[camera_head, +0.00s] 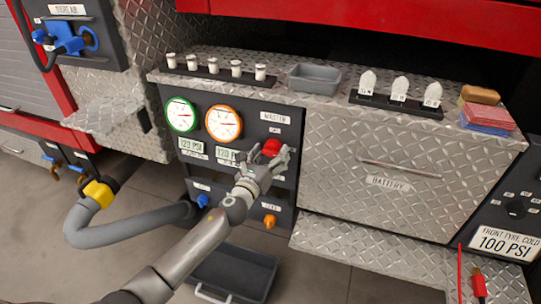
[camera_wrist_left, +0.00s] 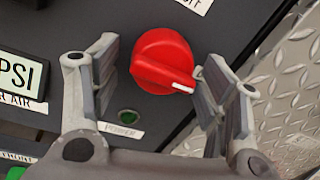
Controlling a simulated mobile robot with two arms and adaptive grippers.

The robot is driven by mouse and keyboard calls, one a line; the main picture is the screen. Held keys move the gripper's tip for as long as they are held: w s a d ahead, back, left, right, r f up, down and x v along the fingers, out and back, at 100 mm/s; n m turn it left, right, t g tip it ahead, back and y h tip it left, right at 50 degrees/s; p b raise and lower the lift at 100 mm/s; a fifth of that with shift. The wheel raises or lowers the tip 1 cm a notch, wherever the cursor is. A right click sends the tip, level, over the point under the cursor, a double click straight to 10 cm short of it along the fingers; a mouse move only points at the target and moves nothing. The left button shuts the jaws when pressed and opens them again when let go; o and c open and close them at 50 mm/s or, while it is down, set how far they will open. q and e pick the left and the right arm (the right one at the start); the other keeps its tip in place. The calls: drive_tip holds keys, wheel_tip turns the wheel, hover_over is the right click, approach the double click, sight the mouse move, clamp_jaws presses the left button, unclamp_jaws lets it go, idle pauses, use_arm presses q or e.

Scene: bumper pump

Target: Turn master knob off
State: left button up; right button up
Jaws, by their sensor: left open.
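The master knob (camera_head: 271,147) is red and sits on the dark panel under the MASTER label (camera_head: 275,117). In the left wrist view the knob (camera_wrist_left: 160,58) is large, and its white mark points to the lower right. A partly cut label (camera_wrist_left: 197,4) at the top edge seems to end in "FF". My left gripper (camera_head: 266,161) is open in front of the knob. In the left wrist view its fingers (camera_wrist_left: 158,80) stand apart on either side of the knob, with visible gaps; contact cannot be made out. My right gripper is not in view.
A green indicator (camera_wrist_left: 128,116) sits below the knob. Two gauges (camera_head: 224,123) are left of it, and the diamond-plate battery drawer (camera_head: 370,185) is close on the right. A dark bin (camera_head: 235,272) stands on the floor below. A grey hose (camera_head: 120,233) curves at left.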

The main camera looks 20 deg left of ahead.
use_arm(q)
drive_tip(key=c, duration=1)
